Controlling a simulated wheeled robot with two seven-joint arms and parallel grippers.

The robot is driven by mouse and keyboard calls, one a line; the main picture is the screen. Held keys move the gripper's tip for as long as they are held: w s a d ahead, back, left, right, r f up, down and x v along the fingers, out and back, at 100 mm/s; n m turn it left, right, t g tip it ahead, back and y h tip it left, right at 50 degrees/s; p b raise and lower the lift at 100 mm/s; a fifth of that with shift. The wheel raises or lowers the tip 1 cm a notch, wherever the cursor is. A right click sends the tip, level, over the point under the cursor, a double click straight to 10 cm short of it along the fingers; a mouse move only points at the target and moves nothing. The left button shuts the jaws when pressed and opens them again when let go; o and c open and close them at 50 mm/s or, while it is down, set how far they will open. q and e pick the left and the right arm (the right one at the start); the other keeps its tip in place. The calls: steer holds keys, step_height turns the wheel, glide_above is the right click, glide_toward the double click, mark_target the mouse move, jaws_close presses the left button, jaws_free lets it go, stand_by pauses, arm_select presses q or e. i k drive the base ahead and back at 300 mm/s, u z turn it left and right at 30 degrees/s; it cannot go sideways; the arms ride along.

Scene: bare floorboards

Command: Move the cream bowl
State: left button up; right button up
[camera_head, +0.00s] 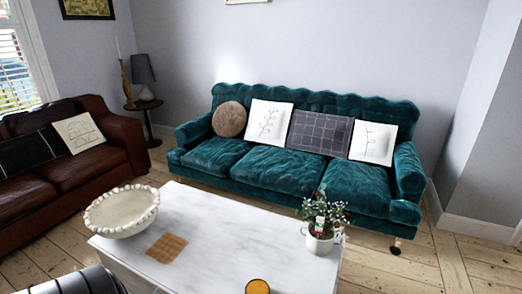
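The cream bowl (122,213) is wide and shallow with a beaded rim. It sits upright at the far left end of the white table (225,225), and its rim reaches past the table's left edge in the picture. I see nothing in the bowl. Neither of my grippers shows in this view.
On the table are a brown checked cloth (167,247), a potted plant (320,240) at the right, and an orange-topped round object (257,287) at the front. A teal sofa (275,165) stands behind and a brown leather sofa (75,170) at the left. The table's middle is clear.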

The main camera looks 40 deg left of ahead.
mark_target(126, 213)
steer(key=u, duration=3.75)
steer(key=i, duration=2.9)
steer(key=z, duration=2.75)
